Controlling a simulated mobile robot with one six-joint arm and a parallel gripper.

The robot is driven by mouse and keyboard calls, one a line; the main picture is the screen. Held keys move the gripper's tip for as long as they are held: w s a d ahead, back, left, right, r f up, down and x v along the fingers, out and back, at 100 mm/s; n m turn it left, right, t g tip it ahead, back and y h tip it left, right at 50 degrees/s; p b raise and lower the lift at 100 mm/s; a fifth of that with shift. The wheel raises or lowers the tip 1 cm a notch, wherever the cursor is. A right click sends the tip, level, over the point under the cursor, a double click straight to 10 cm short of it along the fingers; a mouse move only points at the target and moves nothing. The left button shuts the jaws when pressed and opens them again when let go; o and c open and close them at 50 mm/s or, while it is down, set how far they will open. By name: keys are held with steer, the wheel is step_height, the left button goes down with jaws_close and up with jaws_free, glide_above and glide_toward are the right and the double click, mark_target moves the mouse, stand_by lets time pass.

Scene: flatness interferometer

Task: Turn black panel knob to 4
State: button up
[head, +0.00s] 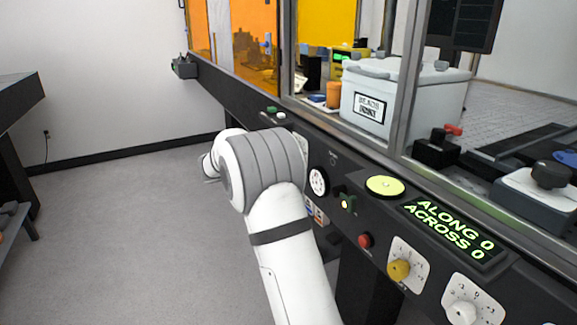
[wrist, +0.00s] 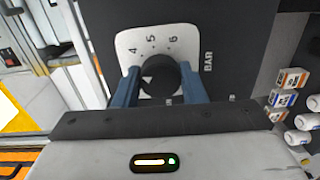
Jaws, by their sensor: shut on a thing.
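The black panel knob (wrist: 165,82) sits on a white dial plate (wrist: 127,43) in the wrist view, with the figures 4, 5 and 6 showing around its far side. A small white pointer mark on the knob faces left, near the 4; whether it lines up exactly I cannot tell. My gripper (wrist: 160,73) is shut on the knob, one blue finger on each side. The near part of the plate is hidden by my gripper. In the head view my arm hides the gripper and the black knob.
The dark panel also carries a yellow knob (head: 399,269), a white knob (head: 461,313), a red button (head: 365,240) and a green display (head: 450,230) reading ALONG 0, ACROSS 0. Small boxes (wrist: 293,78) lie at right in the wrist view. Grey floor (head: 120,220) at left is clear.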

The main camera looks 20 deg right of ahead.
steer(key=shift+f+m+b, duration=0.2)
steer(key=shift+m+b, duration=0.9)
steer(key=shift+b, duration=0.1)
steer(key=shift+r, duration=0.1)
steer(key=o, duration=1)
steer(key=shift+a, duration=0.15)
steer(key=a+p, duration=0.1)
steer(key=a, duration=0.6)
steer(key=shift+s+a+p, duration=0.15)
steer(key=shift+a+p, duration=0.15)
steer(key=shift+p, duration=0.1)
steer(key=shift+r, duration=0.1)
